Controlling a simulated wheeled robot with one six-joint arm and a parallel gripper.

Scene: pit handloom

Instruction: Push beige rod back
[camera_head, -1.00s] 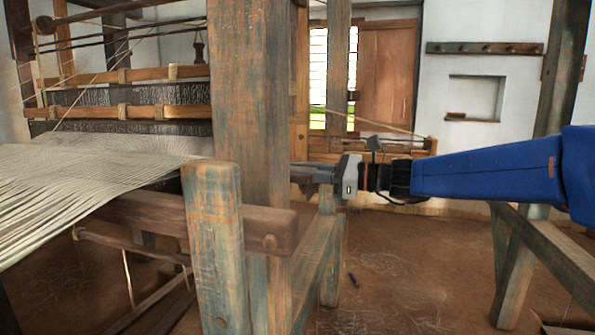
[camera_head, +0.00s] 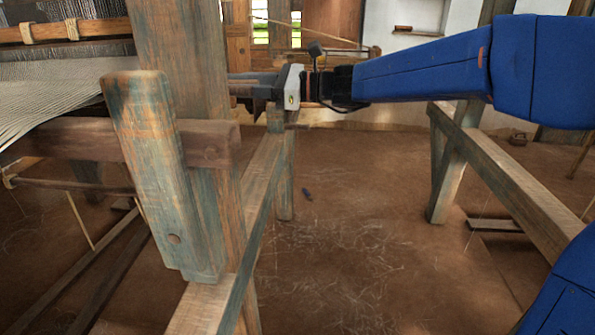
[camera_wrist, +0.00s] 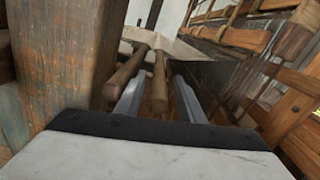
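My gripper (camera_wrist: 157,98) is open in the wrist view, its two grey fingers spread with a brown wooden rod (camera_wrist: 159,80) between them. Gaps show on both sides of that rod; I cannot tell whether it touches anything nearer the palm. A second brown rod (camera_wrist: 126,72) runs just left of it, partly over the left finger. No rod there looks clearly beige. In the head view my gripper (camera_head: 245,88) reaches left behind the thick loom post (camera_head: 180,60), its fingertips largely hidden. A light wooden rod (camera_head: 95,28) with pale bindings crosses the loom at upper left.
The post (camera_wrist: 62,70) stands close left of my gripper in the wrist view. A short post (camera_head: 145,160) and crossbeam (camera_head: 210,143) are in front. Slatted wood (camera_wrist: 245,38) lies to the right. Pale warp threads (camera_head: 50,95) spread at left. Floor between the frames is mostly open.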

